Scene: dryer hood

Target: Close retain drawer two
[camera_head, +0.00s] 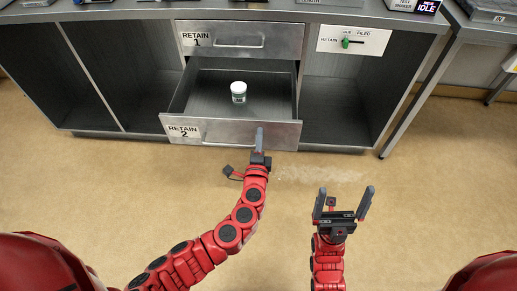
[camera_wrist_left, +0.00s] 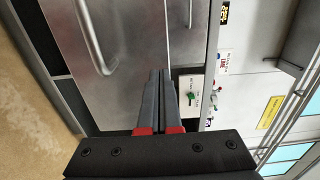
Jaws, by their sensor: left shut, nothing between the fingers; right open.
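Retain drawer two (camera_head: 225,131), labelled RETAIN 2, is pulled open below a shut drawer labelled RETAIN 1 (camera_head: 225,38). A small white jar (camera_head: 238,92) with a dark label stands upright inside the open drawer. My left gripper (camera_head: 260,137) is shut and empty at the right part of the drawer's front; I cannot tell if it touches. Its shut fingers (camera_wrist_left: 161,95) also show in the left wrist view, before a metal front with a bar handle. My right gripper (camera_head: 343,200) is open and empty over the floor, right of and nearer than the drawer.
The grey cabinet (camera_head: 310,140) has open bays on both sides of the drawers. A panel with a green switch (camera_head: 346,43) is at upper right. A metal table leg (camera_head: 420,100) stands right of the cabinet.

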